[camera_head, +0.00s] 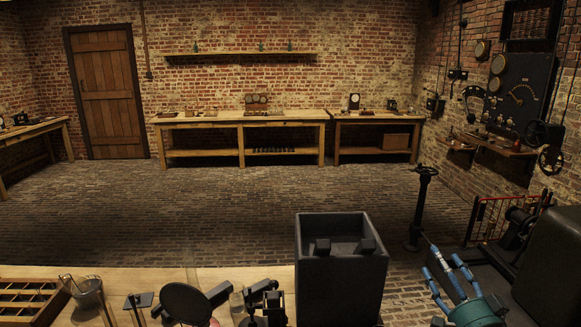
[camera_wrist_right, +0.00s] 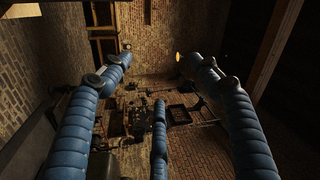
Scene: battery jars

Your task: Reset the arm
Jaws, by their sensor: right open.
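My right gripper (camera_head: 440,262) is in the lower right of the head view, with a teal body and blue segmented fingers. Its fingers are spread apart and point up and to the left, with nothing between them. In the right wrist view the open fingers (camera_wrist_right: 156,76) reach out toward the brick room, and no object is held. The gripper is to the right of a dark grey open-topped box (camera_head: 341,290). My left gripper does not show in either view.
A wooden bench (camera_head: 255,275) along the bottom left bears a compartment tray (camera_head: 28,300), a glass jar (camera_head: 88,292) and a round black disc (camera_head: 185,303). A black handwheel post (camera_head: 420,205) and a red railing (camera_head: 487,215) stand beyond my right gripper. The middle brick floor is clear.

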